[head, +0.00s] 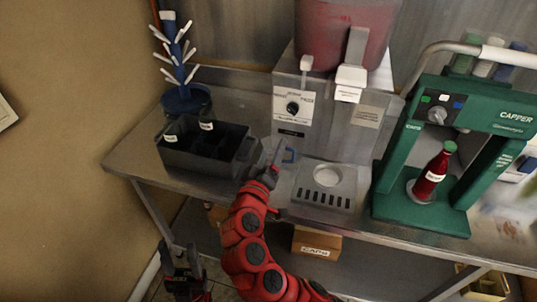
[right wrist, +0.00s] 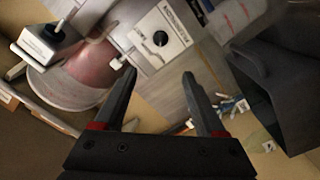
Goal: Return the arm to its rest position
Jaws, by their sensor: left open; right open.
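My right arm, red with dark joints, reaches up from the bottom centre of the head view. Its gripper (head: 279,158) is above the steel table, between the black crate and the filling machine. In the right wrist view the right gripper (right wrist: 159,76) shows two dark fingers spread apart with nothing between them. My left gripper (head: 181,250) is low at the bottom left of the head view, below the table's front edge, open and apparently empty.
A black divided crate (head: 233,145) stands left of my right gripper. A filling machine (head: 315,95) with a drip tray (head: 307,192) is to the right. A green capper (head: 386,165) holds a red bottle (head: 429,178). A bottle tree (head: 174,60) stands at back left. The steel table (head: 130,160) has a front edge.

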